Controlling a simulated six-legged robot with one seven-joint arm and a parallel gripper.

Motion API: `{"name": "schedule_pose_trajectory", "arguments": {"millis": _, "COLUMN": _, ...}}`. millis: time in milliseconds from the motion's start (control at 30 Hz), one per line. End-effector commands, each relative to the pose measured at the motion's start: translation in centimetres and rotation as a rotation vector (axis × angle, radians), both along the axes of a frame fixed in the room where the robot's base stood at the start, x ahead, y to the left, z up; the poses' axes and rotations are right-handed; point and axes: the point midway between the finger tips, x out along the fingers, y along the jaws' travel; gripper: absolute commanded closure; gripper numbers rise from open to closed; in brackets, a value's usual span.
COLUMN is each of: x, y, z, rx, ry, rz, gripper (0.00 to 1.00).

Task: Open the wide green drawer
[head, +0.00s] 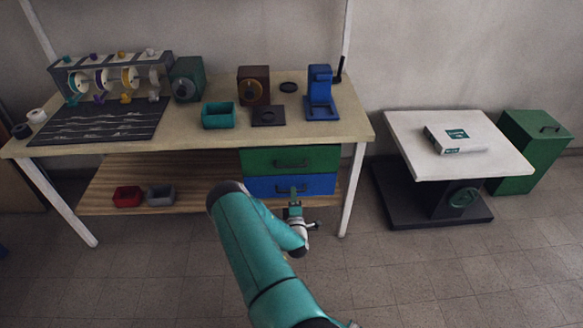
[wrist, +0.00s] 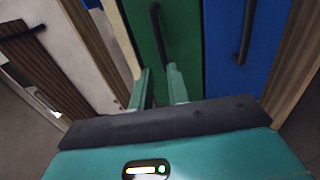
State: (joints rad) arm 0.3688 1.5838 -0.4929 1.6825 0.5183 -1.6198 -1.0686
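The wide green drawer (head: 262,157) is shut, under the right part of the workbench top. Its dark bar handle (head: 292,163) runs across the middle of its front. The green drawer (wrist: 176,28) fills the middle of the wrist view, turned on its side, with its handle (wrist: 157,32) upright there. My gripper (head: 294,196) is low in front of the drawers in the head view. In the wrist view, my gripper (wrist: 160,70) has its two teal fingers apart and pointing at the green front. The handle's near end appears close to the fingertips; I cannot tell whether they touch.
A shut blue drawer (head: 262,186) is directly below the green one; its handle (wrist: 246,32) shows in the wrist view. A wooden shelf (head: 215,180) with red and grey bins lies left. A bench leg (head: 354,190) stands right. The floor (head: 420,270) in front is clear.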

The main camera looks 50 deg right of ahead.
Motion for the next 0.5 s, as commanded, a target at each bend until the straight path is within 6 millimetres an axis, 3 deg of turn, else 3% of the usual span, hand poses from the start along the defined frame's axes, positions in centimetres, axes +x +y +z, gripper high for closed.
{"name": "schedule_pose_trajectory", "arguments": {"millis": 167, "x": 0.6, "y": -0.9, "z": 0.2, "rx": -0.013, "ry": 0.0, "rz": 0.002, "gripper": 0.83}}
{"name": "schedule_pose_trajectory", "arguments": {"millis": 500, "x": 4.8, "y": -5.6, "z": 1.4, "rx": -0.011, "ry": -0.002, "rz": 0.003, "gripper": 0.83}}
